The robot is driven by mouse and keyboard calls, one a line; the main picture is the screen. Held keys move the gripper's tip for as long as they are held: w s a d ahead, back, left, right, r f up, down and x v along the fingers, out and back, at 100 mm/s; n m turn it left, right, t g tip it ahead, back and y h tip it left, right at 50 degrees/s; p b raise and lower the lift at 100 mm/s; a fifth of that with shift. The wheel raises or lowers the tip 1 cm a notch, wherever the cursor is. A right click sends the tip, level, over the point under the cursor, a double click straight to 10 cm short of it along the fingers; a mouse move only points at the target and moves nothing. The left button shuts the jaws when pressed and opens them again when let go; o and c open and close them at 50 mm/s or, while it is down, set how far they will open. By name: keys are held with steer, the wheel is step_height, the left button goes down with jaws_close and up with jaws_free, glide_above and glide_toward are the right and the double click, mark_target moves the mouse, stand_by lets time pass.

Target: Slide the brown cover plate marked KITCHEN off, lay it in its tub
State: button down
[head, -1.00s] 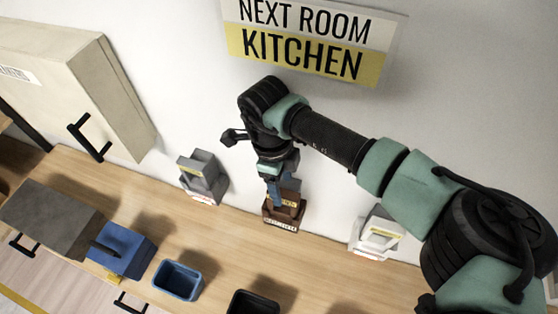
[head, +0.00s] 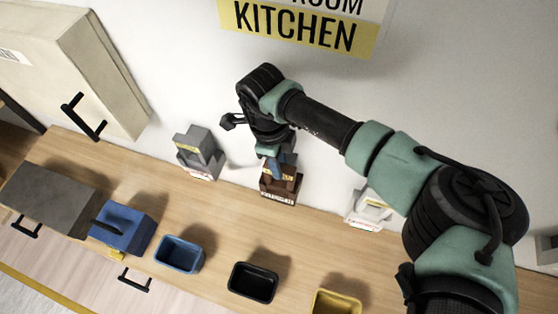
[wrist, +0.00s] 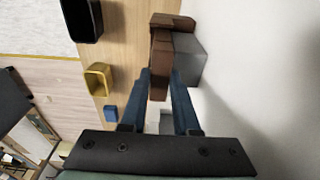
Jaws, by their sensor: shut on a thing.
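The brown cover plate (head: 286,178) stands at a brown stand (head: 278,197) against the wall, below the KITCHEN sign. Lettering on the plate is too small to read. My gripper (head: 281,163) reaches down on it from above. In the wrist view, the blue fingers of my gripper (wrist: 163,88) are shut on the brown plate (wrist: 160,62), which still lies against a grey block (wrist: 185,62). Tubs stand in front: a blue tub (head: 179,255), a black tub (head: 253,283) and a yellow tub (head: 337,303). No brown tub shows.
A grey stand (head: 200,153) is left of the brown one and a white stand (head: 370,210) is right. A blue block with a handle (head: 123,228) and a grey box (head: 50,200) lie at the left. Bare wood separates stands and tubs.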

steer(key=c, duration=1.2)
jaws_free()
jaws_close()
steer(key=shift+r, duration=0.2)
steer(key=shift+r+p, duration=1.95)
steer(key=shift+r, duration=0.65)
step_height(320, 180, up, 4)
steer(key=shift+p, duration=1.2)
